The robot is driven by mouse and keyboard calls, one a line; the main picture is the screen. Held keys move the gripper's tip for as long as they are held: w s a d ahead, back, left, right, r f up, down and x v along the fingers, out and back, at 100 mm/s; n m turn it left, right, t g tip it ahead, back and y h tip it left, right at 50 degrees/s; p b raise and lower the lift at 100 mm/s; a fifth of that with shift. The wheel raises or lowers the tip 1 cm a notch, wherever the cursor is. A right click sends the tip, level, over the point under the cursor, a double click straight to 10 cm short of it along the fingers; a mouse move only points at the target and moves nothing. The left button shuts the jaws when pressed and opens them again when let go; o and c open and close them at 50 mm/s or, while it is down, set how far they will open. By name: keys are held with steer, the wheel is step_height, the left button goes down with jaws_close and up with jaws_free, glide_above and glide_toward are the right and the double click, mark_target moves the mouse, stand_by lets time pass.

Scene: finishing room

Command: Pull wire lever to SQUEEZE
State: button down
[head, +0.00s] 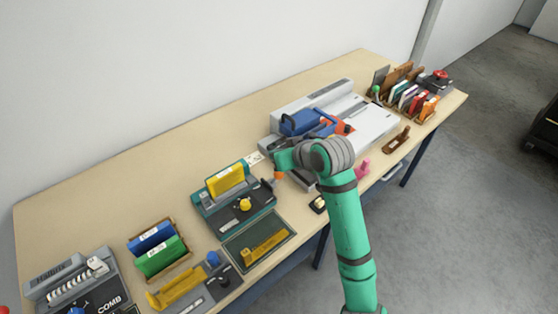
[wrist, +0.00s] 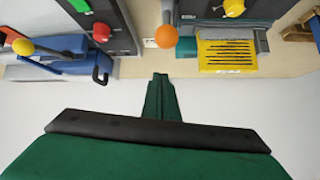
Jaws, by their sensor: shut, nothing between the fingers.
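A teal machine (head: 207,216) holding a yellow block stands mid-table, left of my gripper. In the wrist view the orange knob (wrist: 166,36) shows beyond the fingertips, with a visible gap. A yellow comb-like piece (wrist: 226,53) on the machine is right of it there. My gripper (wrist: 160,78) is shut and empty; in the head view the green gripper (head: 280,162) is close to the knob, partly hidden by my wrist. I cannot read a SQUEEZE mark.
A blue machine (head: 305,122) with an orange part stands right of my gripper, close to the arm; its blue body (wrist: 45,72) shows left in the wrist view. A green mat (head: 245,255) lies in front. A white label card (head: 254,158) is behind. The back left tabletop is clear.

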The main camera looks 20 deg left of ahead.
steer(key=v, duration=0.9)
steer(key=shift+s+d+f, duration=0.15)
steer(key=shift+s+f, duration=0.15)
steer(key=shift+f, duration=0.05)
steer(key=shift+w, duration=0.1)
